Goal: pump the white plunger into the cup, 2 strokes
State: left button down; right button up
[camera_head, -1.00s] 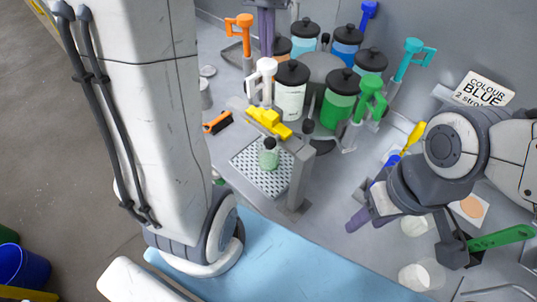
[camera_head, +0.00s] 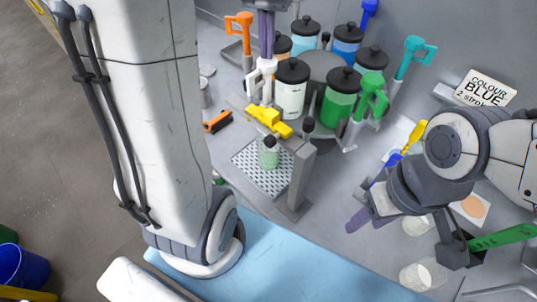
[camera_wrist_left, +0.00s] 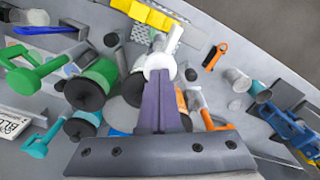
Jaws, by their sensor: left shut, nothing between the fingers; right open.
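The white plunger (camera_head: 265,68) stands beside the white-filled jar (camera_head: 291,97) with the black lid. My left gripper (camera_head: 267,54) comes down from above with its purple fingers shut and empty, its tips at the plunger's top. In the left wrist view the fingers (camera_wrist_left: 160,72) end at the round white plunger head (camera_wrist_left: 159,66); I cannot tell whether they press on it. A small pale green container (camera_head: 268,158) with a dark top, perhaps the cup, stands on the perforated tray (camera_head: 247,163). My right gripper (camera_head: 358,220) is open and empty at the right.
Jars with orange, green, teal and blue plungers surround the hub. A yellow piece (camera_head: 268,121) and a grey post (camera_head: 301,175) stand by the tray. A sign (camera_head: 486,88) reads "COLOUR BLUE 2 strokes". Clear cups (camera_head: 423,274) lie at the lower right.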

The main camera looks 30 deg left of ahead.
aim_at(267, 66)
pick_arm(q)
jog(key=shift+f+b, duration=1.75)
jog(key=shift+f, duration=0.95)
jog(key=shift+r, duration=0.25)
notch_tip(267, 66, up, 6)
jog(key=p, duration=0.6)
jog(key=shift+f, duration=0.2)
jog(key=shift+f+b, duration=2.2)
jog(key=shift+f, duration=0.75)
jog(key=shift+r, duration=0.15)
jog(key=shift+r+p, duration=2.95)
